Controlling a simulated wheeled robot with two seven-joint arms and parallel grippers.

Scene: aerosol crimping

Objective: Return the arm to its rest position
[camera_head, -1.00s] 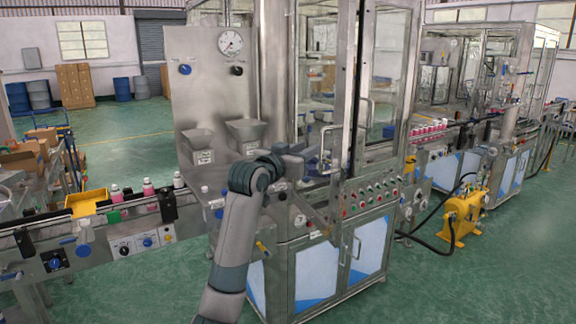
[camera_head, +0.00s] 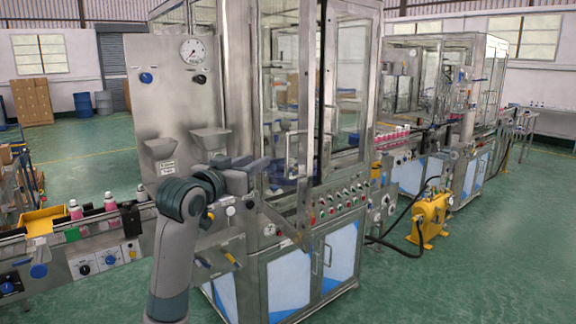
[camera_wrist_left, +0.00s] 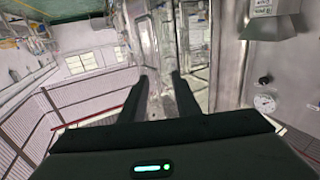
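My left arm (camera_head: 172,255) rises from the lower part of the head view and bends at a dark joint in front of the steel machine. My left gripper (camera_head: 268,168) points right, in front of the machine's glass cabinet; its fingers are small and partly hard to make out there. In the left wrist view the two dark fingers of my left gripper (camera_wrist_left: 160,78) stand apart with nothing between them. My right gripper is in neither view.
The steel crimping machine (camera_head: 300,250) with glass doors (camera_head: 345,75) stands close behind the arm. Two hoppers (camera_head: 160,150) and a conveyor with pink bottles (camera_head: 76,208) are at the left. A yellow pump (camera_head: 430,217) stands on the open green floor at right.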

